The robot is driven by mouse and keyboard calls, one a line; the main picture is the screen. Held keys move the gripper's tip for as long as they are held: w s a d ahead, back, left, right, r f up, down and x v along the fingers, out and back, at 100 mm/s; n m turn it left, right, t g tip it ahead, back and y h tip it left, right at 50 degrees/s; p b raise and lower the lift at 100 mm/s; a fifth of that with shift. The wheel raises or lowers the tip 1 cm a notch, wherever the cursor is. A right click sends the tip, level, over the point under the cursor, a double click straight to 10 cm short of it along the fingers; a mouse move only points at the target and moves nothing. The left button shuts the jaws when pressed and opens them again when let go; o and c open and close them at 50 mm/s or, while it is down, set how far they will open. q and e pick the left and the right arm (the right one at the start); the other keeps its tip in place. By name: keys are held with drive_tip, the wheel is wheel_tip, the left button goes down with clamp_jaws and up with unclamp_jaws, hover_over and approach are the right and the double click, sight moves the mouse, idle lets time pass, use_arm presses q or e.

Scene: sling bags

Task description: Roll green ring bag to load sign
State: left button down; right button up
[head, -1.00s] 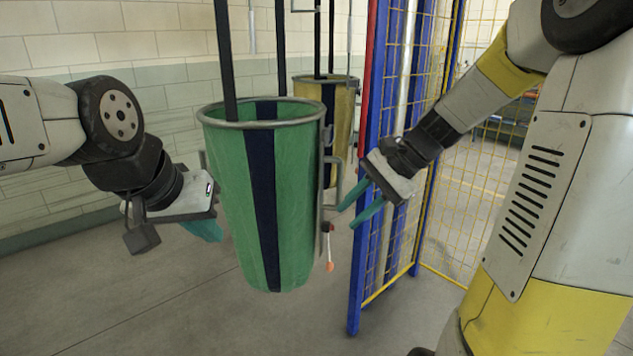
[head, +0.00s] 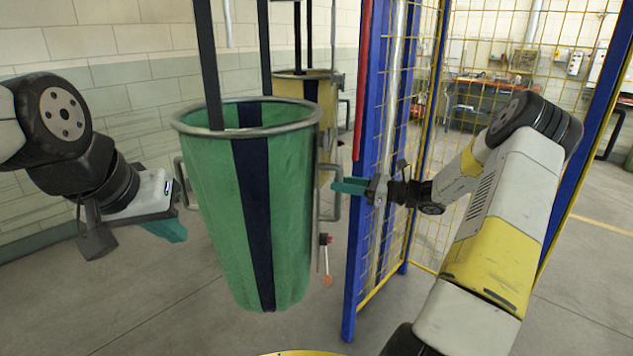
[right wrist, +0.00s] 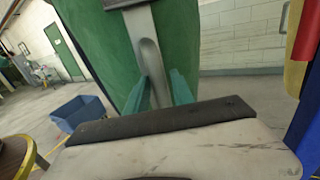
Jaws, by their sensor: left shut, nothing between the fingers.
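The green ring bag (head: 215,220), with a dark stripe and a grey metal rim, hangs upright from dark straps in the head view. A grey handle (head: 329,210) is on its right side. My right gripper (head: 340,186) is at this handle with its fingers apart. In the right wrist view the grey handle bar (right wrist: 149,60) shows between the teal fingers (right wrist: 161,90); I cannot tell if they touch it. My left gripper (head: 174,233) is shut and empty, left of the bag and its left handle (head: 181,184). I cannot make out a load sign.
A yellow bag (head: 311,88) hangs behind the green one. A blue post and yellow mesh fence (head: 356,250) stand close on the right, beside my right arm. A blue bin (right wrist: 78,113) is on the floor in the right wrist view. Floor below the bag is clear.

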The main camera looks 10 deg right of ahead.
drive_tip(key=shift+x, duration=2)
clamp_jaws()
